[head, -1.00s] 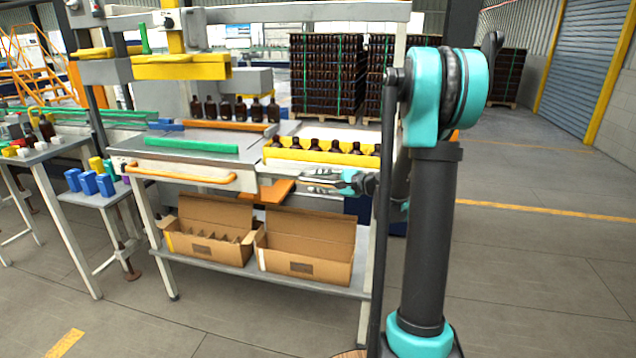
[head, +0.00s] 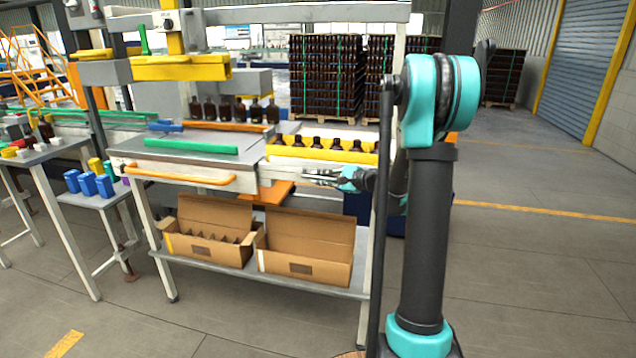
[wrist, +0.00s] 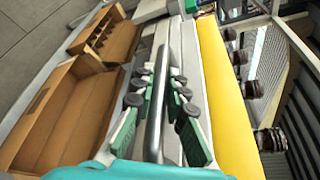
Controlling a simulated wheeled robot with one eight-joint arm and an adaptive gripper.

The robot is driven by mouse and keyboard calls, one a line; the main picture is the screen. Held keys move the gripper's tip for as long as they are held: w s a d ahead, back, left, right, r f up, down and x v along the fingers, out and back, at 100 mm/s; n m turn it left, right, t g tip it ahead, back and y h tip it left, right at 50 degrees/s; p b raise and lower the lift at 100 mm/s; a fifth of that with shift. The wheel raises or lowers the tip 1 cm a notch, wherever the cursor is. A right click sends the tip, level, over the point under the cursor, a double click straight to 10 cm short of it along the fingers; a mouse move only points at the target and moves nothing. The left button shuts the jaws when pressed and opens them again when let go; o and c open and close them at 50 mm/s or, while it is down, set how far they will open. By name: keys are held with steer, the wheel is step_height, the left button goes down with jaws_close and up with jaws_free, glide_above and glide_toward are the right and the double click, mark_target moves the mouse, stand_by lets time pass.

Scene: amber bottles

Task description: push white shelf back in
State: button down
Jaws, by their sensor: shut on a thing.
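The white shelf (head: 278,172) is on the right half of the workbench, with a yellow rail (head: 330,155) and a row of dark amber bottles (head: 318,143) above its front. In the wrist view its pale front (wrist: 187,55) runs beside the yellow rail. A grey metal bar handle (wrist: 161,85) runs along that front. My gripper (head: 318,178) is at the shelf front. In the wrist view my gripper (wrist: 160,100) has its green-and-grey fingers on both sides of the bar, shut on it. The contact itself is partly hidden by the finger pads.
A white front with an orange handle (head: 180,176) is on the bench's left half. Two open cardboard boxes (head: 305,245) stand on the lower shelf. Side tables with blue blocks (head: 88,184) are at left. Stacked bottle pallets (head: 325,75) stand behind. The floor at right is clear.

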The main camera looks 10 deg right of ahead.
steer(key=c, duration=1.5)
jaws_free()
steer(key=shift+s, duration=0.1)
steer(key=shift+c, duration=0.2)
steer(key=v, duration=1.2)
steer(key=shift+r, duration=0.1)
steer(key=shift+c, duration=0.5)
